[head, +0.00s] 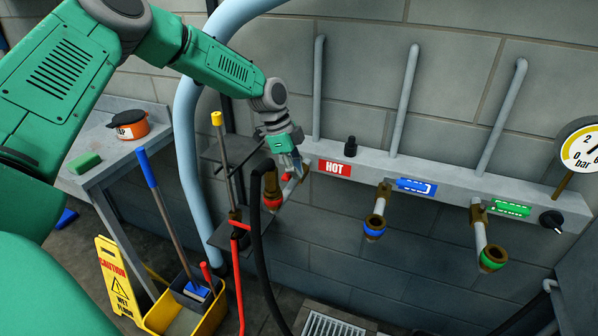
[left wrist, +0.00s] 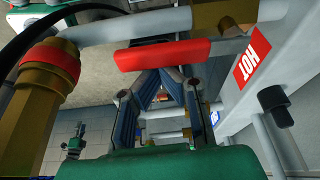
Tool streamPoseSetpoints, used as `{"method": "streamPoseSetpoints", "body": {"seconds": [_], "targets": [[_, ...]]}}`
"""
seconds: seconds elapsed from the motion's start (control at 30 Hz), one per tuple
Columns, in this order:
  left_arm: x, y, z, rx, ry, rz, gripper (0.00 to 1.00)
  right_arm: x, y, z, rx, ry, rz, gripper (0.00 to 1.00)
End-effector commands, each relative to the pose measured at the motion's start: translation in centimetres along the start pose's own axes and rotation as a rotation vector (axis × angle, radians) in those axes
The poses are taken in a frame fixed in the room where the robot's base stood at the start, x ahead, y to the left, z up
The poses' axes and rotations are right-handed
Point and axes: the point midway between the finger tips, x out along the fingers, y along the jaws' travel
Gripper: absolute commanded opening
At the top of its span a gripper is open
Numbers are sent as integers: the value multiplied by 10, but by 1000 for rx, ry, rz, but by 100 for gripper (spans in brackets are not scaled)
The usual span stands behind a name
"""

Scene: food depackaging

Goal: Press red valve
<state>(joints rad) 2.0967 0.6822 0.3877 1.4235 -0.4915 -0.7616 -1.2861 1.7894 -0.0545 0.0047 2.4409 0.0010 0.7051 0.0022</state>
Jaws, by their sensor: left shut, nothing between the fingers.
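The red valve handle (left wrist: 162,54) is a flat red lever in the left wrist view, lying across the picture just beyond my fingertips, beside the red HOT label (left wrist: 254,57). My left gripper (left wrist: 160,74) is shut and empty, its fingertips very close to the handle's edge; I cannot tell whether they touch. In the head view my left gripper (head: 290,165) is at the left end of the wall manifold, by the HOT label (head: 334,168). It hides most of the red handle there. The brass outlet with a red ring (head: 273,203) hangs just below it. My right gripper is not in view.
The blue valve (head: 416,186) and green valve (head: 511,208) sit farther right on the manifold (head: 450,182). A black hose (head: 259,240) hangs at the red outlet. A pale blue pipe (head: 188,130) and a rack of tools stand left of it. A yellow bucket (head: 180,315) is below.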

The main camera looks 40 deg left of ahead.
Motion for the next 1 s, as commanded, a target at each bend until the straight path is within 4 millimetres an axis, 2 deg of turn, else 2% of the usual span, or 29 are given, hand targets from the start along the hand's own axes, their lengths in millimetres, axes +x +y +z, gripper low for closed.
{"method": "streamPoseSetpoints", "body": {"seconds": [0.13,0.27,0.47,0.6,0.8,1.0], "targets": [[0,0,3,-3,-4,0,0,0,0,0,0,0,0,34],[3,1,-4,-2,-4,1,0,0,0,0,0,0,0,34],[15,9,-38,0,-7,0,0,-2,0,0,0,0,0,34],[-21,7,-39,-6,-2,-8,0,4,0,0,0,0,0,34],[-62,8,-40,-5,-2,-7,0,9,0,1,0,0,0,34],[-82,6,-38,-5,-4,-2,0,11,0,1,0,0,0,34]]}}
